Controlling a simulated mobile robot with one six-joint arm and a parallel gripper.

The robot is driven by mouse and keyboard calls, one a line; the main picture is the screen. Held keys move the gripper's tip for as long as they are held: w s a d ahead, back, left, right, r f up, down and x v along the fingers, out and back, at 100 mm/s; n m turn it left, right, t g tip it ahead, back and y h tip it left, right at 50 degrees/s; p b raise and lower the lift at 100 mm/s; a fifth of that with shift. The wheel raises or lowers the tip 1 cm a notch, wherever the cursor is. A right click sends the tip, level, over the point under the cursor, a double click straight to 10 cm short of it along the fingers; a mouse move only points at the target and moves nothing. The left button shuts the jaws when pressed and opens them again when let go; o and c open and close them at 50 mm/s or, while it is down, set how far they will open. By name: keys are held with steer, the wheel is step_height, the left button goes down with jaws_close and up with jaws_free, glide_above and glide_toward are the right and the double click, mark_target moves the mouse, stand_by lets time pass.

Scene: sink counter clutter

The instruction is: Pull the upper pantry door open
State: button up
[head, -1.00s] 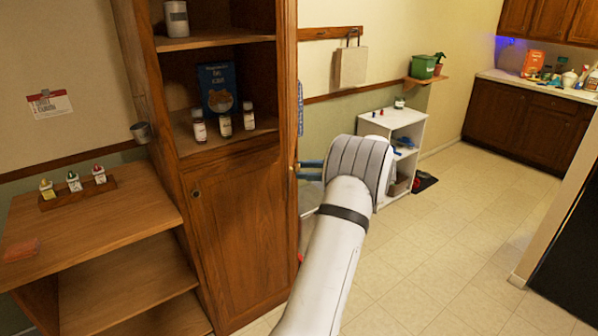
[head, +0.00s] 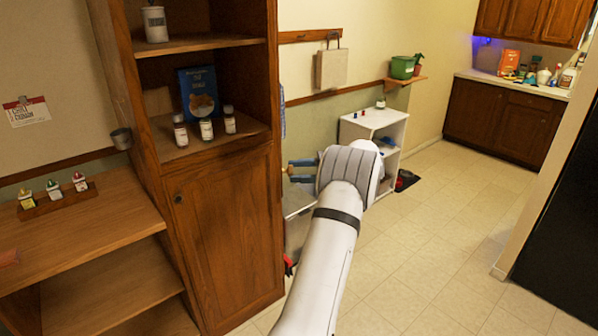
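The tall wooden pantry (head: 130,110) stands left of centre. Its upper section is uncovered, with shelves showing. I cannot make out an upper door panel apart from the narrow right-hand upright (head: 272,70). The lower door (head: 225,235) is shut and has a small dark knob at its upper left. My gripper (head: 288,171) points left at the pantry's right edge, level with the top of the lower door. Its blue fingers are apart, with brass-coloured tips, and I see nothing held. Whether the tips touch the pantry is unclear.
Several bottles (head: 206,130) and a blue box (head: 198,92) stand on a pantry shelf, with a canister (head: 155,24) above. A low wooden shelf unit (head: 80,225) adjoins on the left. A white shelf unit (head: 372,120) stands behind my arm. The floor (head: 430,240) to the right is clear.

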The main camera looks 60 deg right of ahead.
steer(key=shift+o, duration=0.5)
steer(key=shift+r, duration=0.1)
step_height(320, 180, up, 10)
steer(key=b, duration=0.2)
steer(key=shift+c, duration=0.3)
